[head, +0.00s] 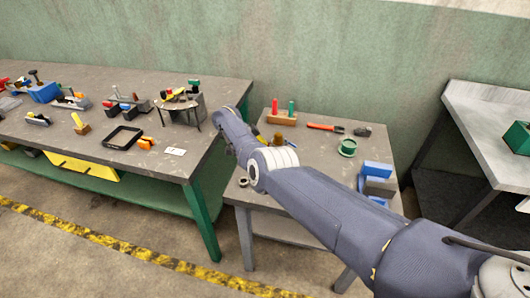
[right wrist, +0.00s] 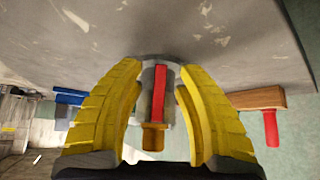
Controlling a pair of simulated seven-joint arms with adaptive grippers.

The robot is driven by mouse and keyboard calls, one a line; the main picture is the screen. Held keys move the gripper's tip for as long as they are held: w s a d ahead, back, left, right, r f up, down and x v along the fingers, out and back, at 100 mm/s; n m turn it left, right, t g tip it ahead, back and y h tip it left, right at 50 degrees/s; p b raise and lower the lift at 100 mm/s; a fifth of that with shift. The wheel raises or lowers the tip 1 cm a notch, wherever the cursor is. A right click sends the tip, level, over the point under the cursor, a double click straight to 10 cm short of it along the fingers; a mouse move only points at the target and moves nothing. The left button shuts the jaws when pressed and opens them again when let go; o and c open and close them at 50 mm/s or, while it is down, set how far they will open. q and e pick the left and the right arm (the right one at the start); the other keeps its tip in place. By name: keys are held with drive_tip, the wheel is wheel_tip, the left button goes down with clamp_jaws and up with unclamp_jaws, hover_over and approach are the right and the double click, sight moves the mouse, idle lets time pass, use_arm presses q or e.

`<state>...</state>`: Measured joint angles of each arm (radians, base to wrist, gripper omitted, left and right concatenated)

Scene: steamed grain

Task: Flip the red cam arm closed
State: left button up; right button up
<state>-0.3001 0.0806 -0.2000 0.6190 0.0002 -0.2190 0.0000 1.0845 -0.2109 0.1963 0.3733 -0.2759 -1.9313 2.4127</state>
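A red arm (right wrist: 159,92) shows in the right wrist view, seated in a grey body (right wrist: 146,78) with a brown, brass-like end (right wrist: 153,137) nearest the camera. It appears to be the cam arm. My right gripper (right wrist: 158,70) has its two yellow fingers spread apart, one on either side of the grey body and red arm. I cannot tell whether either finger touches them. My left gripper is not in view.
A wooden block (head: 283,119) with red and green handles stands at the back of the middle table (head: 327,163). A red-handled tool (head: 322,127), a green ring (head: 347,146) and blue blocks (head: 376,171) lie rightward. A cluttered workbench (head: 165,165) stands left.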

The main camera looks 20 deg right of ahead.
drive_tip(key=v, duration=1.2)
